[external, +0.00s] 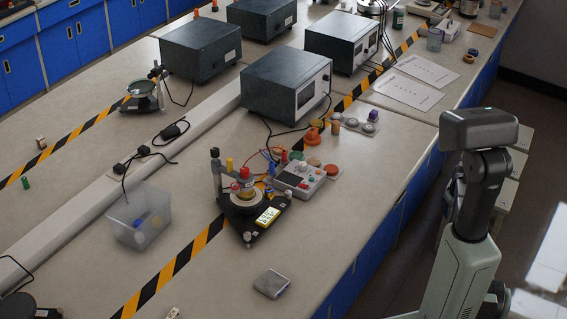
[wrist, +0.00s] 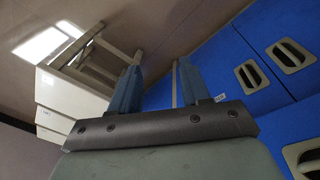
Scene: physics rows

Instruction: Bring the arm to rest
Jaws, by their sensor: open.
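My gripper (wrist: 160,75) shows in the wrist view with its two blue-grey fingers apart and nothing between them. Beyond the fingers are the floor, the blue cabinet fronts (wrist: 238,62) and a pale frame-like piece of furniture (wrist: 100,50). In the external view my arm (external: 478,180) stands at the right, beside the bench (external: 350,215) and off its top. My gripper cannot be made out there.
The bench holds a black device with a round plate (external: 240,215), a control box (external: 305,182), a clear bin (external: 140,222) and a small silver block (external: 271,284). Dark instrument boxes (external: 285,85) stand farther back. White drawers (wrist: 58,95) are near the gripper's left.

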